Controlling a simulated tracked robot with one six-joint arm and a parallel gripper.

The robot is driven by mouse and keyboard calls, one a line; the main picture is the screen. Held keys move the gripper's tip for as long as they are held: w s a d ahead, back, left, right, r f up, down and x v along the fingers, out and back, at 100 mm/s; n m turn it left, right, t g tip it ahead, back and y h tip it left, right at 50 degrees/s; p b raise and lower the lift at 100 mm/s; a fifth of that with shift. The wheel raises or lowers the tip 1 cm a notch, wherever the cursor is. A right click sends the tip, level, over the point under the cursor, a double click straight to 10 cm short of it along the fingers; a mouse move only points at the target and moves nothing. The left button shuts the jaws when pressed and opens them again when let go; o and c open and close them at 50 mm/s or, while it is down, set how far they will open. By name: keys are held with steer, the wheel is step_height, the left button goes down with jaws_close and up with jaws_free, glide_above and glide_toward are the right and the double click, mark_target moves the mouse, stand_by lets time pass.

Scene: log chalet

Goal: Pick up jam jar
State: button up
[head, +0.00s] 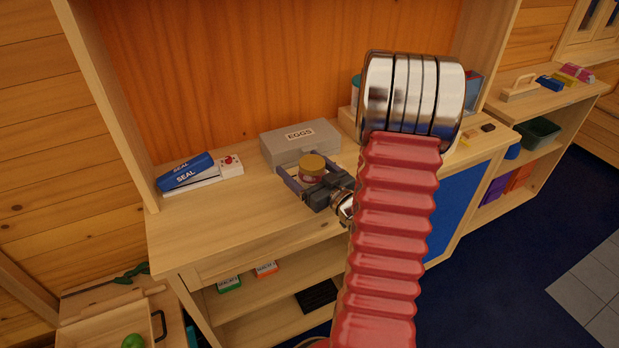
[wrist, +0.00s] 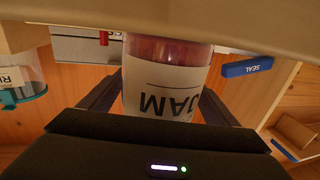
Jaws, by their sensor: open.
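The jam jar (head: 311,170) stands on the wooden counter, with a tan lid and red contents. In the wrist view the jar (wrist: 165,85) appears upside down, with a white label reading JAM. My gripper (head: 303,178) is open, with one finger on each side of the jar. In the wrist view the gripper's fingers (wrist: 160,105) flank the jar; I cannot tell whether they touch it. The jar's lower part is partly hidden by the gripper in the head view.
A grey EGGS box (head: 299,142) stands just behind the jar. A blue and white SEAL device (head: 190,172) lies to the left on the counter (head: 215,225). The counter between it and my gripper is clear. My red arm hides part of the counter's right side.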

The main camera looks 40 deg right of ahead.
steer(key=shift+s+d, duration=0.1)
stand_by(0.3)
steer(key=shift+r, duration=0.1)
steer(key=c, duration=1.7)
